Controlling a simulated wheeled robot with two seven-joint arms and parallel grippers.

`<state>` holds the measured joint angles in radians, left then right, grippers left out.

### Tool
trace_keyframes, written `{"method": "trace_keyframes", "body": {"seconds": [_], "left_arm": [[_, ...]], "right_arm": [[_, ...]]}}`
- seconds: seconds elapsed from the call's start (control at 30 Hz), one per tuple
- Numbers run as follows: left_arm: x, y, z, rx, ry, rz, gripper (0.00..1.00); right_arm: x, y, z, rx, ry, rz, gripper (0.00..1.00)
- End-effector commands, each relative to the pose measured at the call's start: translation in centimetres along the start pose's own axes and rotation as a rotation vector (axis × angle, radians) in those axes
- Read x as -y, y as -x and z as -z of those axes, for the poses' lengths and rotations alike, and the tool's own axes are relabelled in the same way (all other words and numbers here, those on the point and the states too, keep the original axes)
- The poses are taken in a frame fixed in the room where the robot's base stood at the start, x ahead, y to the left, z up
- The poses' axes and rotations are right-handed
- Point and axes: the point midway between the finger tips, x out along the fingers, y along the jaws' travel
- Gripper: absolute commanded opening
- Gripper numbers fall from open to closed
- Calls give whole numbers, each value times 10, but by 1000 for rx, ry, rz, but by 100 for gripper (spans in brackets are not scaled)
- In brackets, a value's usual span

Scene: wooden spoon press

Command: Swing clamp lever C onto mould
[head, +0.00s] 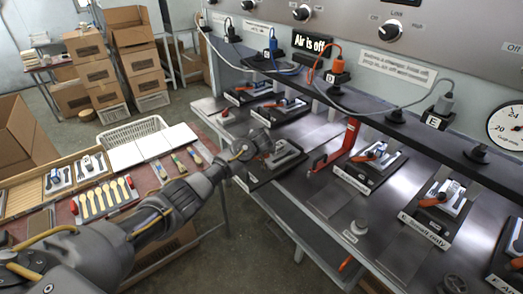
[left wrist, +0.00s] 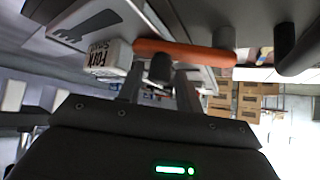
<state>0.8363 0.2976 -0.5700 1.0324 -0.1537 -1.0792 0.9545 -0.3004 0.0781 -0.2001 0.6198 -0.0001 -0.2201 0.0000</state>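My left gripper (head: 264,143) reaches over a press station (head: 284,158) at the near left of the steel bench, probably station C. In the left wrist view my left gripper (left wrist: 160,75) has its two fingers apart. An orange lever handle (left wrist: 200,52) runs across just beyond the fingertips. A dark round peg (left wrist: 160,67) shows between the tips; I cannot tell whether anything touches. A white block marked "Fork Small" (left wrist: 108,55) sits beside the handle. In the head view my gripper hides this lever. My right gripper is not in view.
Stations with orange levers (head: 368,153) (head: 434,200) lie further right.

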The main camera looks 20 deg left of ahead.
Motion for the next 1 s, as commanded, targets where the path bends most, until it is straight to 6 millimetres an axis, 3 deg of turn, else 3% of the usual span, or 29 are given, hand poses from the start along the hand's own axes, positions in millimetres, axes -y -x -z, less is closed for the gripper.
{"method": "trace_keyframes", "body": {"seconds": [0.6, 0.87, 1.0], "left_arm": [[-1, 3, -2, 1, -35, -32, 44], [1, 14, -13, 1, -219, -211, 44], [7, 20, -25, 0, -363, -353, 44]], "right_arm": [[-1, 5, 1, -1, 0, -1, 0], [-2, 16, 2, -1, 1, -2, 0], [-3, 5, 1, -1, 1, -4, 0]]}}
